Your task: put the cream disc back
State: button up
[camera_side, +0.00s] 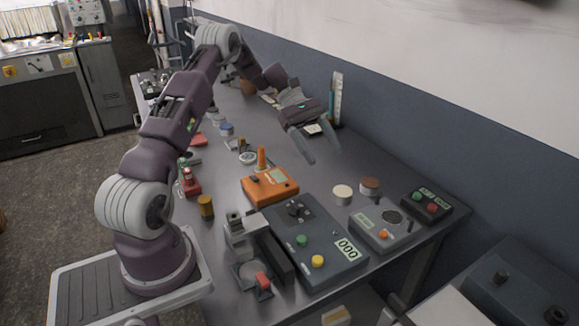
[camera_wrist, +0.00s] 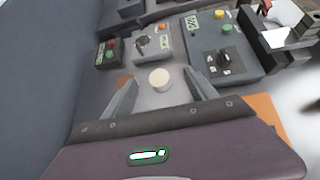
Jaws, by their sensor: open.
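The cream disc (camera_side: 342,193) stands on the grey table, left of a small grey instrument (camera_side: 383,228) with a dark round plate on top. In the wrist view the cream disc (camera_wrist: 160,79) shows between my fingers, apart from both. A brown disc (camera_side: 370,185) stands just behind it, and shows beside the left finger in the wrist view (camera_wrist: 124,81). My gripper (camera_side: 323,156) is open and empty, above the table and up to the left of the cream disc. In the wrist view its fingers (camera_wrist: 160,76) point toward the discs.
An orange meter (camera_side: 270,186) and a large grey control panel (camera_side: 313,245) with coloured buttons lie nearer the front. A dark button box (camera_side: 427,204) is at the right. The wall (camera_side: 420,130) runs along the back. Bare table surrounds the discs on the left.

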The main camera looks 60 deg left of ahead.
jog(key=s+d+r+m+g+y, duration=0.1)
jog(key=s+d+r+m+y, duration=0.65)
jog(key=d+r, duration=0.5)
jog(key=s+d+m+t+y, duration=0.1)
jog(key=s+m, duration=0.4)
jog(key=s, duration=0.5)
jog(key=s+d+m+t+y, duration=0.2)
jog(key=s+d+m+t, duration=0.2)
jog(key=s, duration=0.6)
jog(key=shift+d+r+m, duration=0.15)
jog(key=shift+r+m, duration=0.3)
jog(key=shift+m, duration=0.5)
